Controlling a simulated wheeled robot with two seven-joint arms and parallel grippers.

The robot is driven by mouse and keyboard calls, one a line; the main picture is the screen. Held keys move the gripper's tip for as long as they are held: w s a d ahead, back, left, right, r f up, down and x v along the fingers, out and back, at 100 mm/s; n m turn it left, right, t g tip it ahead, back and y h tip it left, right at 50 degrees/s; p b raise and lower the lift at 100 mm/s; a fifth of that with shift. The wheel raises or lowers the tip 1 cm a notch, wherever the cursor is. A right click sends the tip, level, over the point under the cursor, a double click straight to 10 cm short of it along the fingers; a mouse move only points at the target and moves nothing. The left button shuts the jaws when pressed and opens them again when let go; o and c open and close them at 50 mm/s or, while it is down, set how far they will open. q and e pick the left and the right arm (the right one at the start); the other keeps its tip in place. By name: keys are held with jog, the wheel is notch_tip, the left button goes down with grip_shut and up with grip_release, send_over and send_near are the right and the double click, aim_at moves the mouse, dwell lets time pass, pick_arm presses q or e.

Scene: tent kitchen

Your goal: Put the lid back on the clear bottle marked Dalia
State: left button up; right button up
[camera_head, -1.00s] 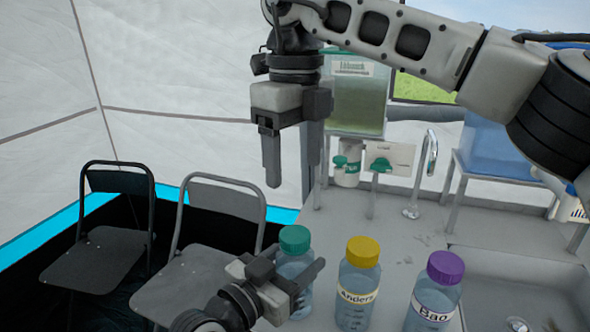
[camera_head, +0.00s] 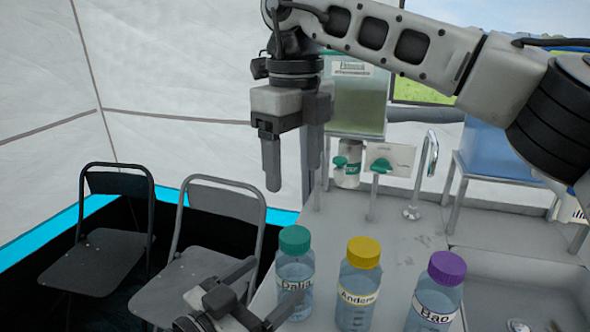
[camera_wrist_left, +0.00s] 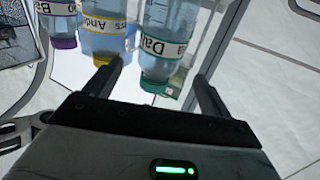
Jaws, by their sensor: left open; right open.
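The clear bottle marked Dalia (camera_head: 294,272) stands upright on the counter in the head view, its green lid (camera_head: 295,240) seated on top. It also shows in the left wrist view (camera_wrist_left: 165,45), upside down, with the green lid (camera_wrist_left: 161,88) between the finger lines. My left gripper (camera_head: 270,287) is open and empty, low and to the left of the bottle in the head view, its fingers pointing toward it. My right gripper (camera_head: 290,165) is open and empty, pointing down, high above the counter behind the bottle.
To the right stand the Anders bottle with a yellow lid (camera_head: 358,285) and the Bao bottle with a purple lid (camera_head: 435,290). Behind are a tap (camera_head: 428,175), a green-filled tank (camera_head: 357,105) and a sink (camera_head: 520,290). Folding chairs (camera_head: 205,265) stand left of the counter.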

pick_arm(q)
jog(key=b+v, duration=0.1)
jog(key=v, duration=0.8)
